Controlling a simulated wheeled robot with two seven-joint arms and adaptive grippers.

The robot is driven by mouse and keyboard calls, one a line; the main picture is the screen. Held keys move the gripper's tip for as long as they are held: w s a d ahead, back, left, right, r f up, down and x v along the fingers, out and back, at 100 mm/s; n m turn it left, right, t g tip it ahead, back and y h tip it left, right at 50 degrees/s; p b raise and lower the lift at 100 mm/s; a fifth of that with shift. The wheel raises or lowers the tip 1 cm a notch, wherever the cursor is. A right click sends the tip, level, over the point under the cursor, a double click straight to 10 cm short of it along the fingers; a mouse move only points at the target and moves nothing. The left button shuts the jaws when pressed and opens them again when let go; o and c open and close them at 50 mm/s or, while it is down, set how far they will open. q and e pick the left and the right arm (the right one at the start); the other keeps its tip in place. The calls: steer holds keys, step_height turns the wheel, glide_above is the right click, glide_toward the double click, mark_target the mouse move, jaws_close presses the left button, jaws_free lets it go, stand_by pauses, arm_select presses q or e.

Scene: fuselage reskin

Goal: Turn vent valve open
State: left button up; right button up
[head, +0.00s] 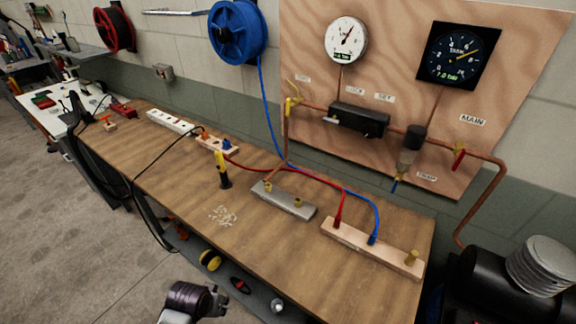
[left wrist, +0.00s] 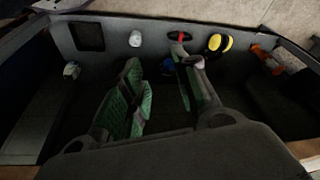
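A copper pipe line (head: 400,128) runs across a plywood panel (head: 395,60) at the right of the head view. A small yellow-handled valve (head: 292,99) sits at its left end; the label above it is too small to read surely. A red-handled valve (head: 459,159) sits at the right under a label reading MAIN. My left gripper (head: 218,301) is low at the bottom of the head view, in front of the bench and far from both valves. In the left wrist view its two green-padded fingers (left wrist: 163,95) stand apart with nothing between them. My right gripper is not in view.
The wooden bench (head: 180,235) carries a metal block (head: 284,200), a wooden block (head: 372,248) with red and blue hoses, and an upright yellow-and-black tool (head: 222,170). A black compressor (head: 500,280) stands at the right. A lower shelf holds yellow ear muffs (head: 210,260).

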arm_select(q)
steer(key=w+d+r+t+h, duration=0.15)
steer(key=w+r, duration=0.25)
steer(key=r, duration=0.4)
steer(key=m+t+h, duration=0.5)
steer(key=t+h, duration=0.3)
steer(key=t, duration=0.2)
glide_toward(287, 101)
steer(key=v, duration=0.3)
steer(key=shift+w+a+f+b, duration=0.1)
steer(key=shift+w+f+b, duration=0.05)
steer(key=shift+b, duration=0.15)
steer(key=shift+w, duration=0.2)
steer(key=shift+p+x, duration=1)
steer(key=shift+x, duration=5.75)
steer(key=shift+s, duration=0.1)
